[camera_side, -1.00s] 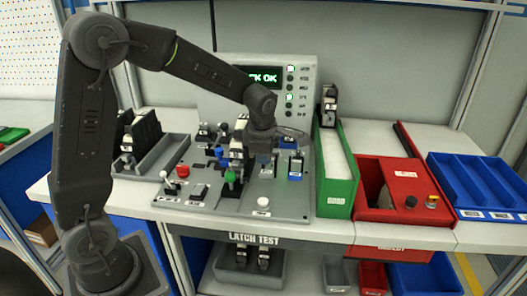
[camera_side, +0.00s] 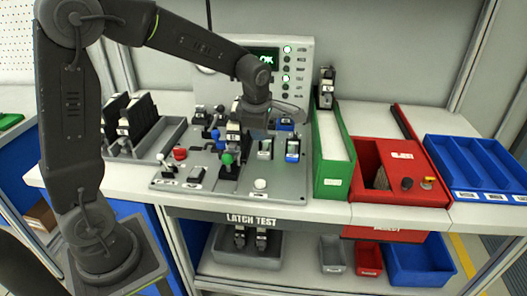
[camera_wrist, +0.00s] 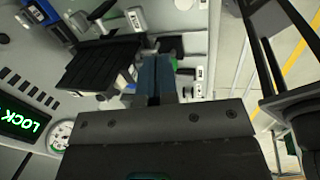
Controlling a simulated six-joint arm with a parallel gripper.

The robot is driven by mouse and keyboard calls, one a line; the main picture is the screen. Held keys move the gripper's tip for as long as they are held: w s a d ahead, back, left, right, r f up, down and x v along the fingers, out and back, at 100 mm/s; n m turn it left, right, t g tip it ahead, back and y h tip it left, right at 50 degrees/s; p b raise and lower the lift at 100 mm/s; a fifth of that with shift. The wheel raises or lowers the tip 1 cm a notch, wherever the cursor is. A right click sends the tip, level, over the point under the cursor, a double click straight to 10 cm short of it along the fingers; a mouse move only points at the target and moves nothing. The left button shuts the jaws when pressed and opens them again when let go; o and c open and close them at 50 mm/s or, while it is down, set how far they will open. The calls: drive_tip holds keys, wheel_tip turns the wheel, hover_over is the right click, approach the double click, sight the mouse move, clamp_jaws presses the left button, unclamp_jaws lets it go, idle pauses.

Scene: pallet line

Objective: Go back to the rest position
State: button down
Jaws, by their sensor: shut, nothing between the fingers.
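My gripper (camera_wrist: 155,68) is shut and empty in the wrist view, with its two fingers side by side. In the side view my wrist is above the grey test plate (camera_side: 285,192), and the fingertips are hard to make out there. A black and white module (camera_side: 232,135) stands upright on the plate, just left of and below my wrist. A green knob (camera_side: 227,159) is in front of it. The test display (camera_side: 266,60) reads "OK", partly hidden by my arm. In the wrist view the display (camera_wrist: 22,114) reads "LOCK".
A green bin (camera_side: 333,188) with a black module (camera_side: 326,88) at its back end stands right of the plate. A red box (camera_side: 400,193) and a blue tray (camera_side: 480,165) are further right. A grey rack (camera_side: 150,150) holds dark modules at left. Space above the bench is open.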

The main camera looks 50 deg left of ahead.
drive_tip(key=s+d+r+m+t, duration=0.1)
drive_tip(key=s+d+r+m, duration=0.1)
drive_tip(key=s+m, duration=0.5)
drive_tip(key=s+d+r+m+t+h, duration=0.1)
drive_tip(key=s+d+r+m, duration=0.2)
drive_tip(key=s+m, duration=0.3)
drive_tip(key=s+d+r+m+t, duration=0.1)
drive_tip(key=s+d+r+m, duration=0.1)
drive_tip(key=s+m, duration=0.5)
drive_tip(key=m, duration=0.6)
drive_tip(key=shift+s+d+r+t+h, duration=0.25)
drive_tip(key=shift+s+d+t+h, duration=0.05)
drive_tip(key=shift+s+d+h, duration=0.1)
